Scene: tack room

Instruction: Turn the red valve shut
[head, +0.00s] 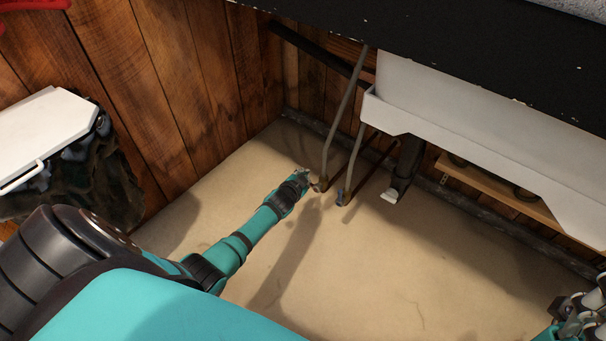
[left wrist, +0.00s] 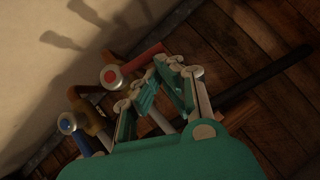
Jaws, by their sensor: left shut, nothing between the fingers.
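The red valve (left wrist: 112,76) shows in the left wrist view as a round pale cap with a red centre. Its red lever (left wrist: 146,58) points up and to the right. My left gripper (left wrist: 160,78) is shut and empty, just beside the lever; I cannot tell whether they touch. In the head view my left gripper (head: 304,174) is at the foot of the left grey pipe, near the valve, which is small there and partly hidden. My right gripper (head: 574,316) is at the bottom right corner, cut off by the edge, its fingers unclear.
A blue-capped valve (left wrist: 67,123) sits beside the red one, under the second grey pipe (head: 354,155). A white sink (head: 440,110) overhangs at the right, with a dark drain pipe (head: 407,165) below. A white-topped bin (head: 50,130) stands left. The floor in front is clear.

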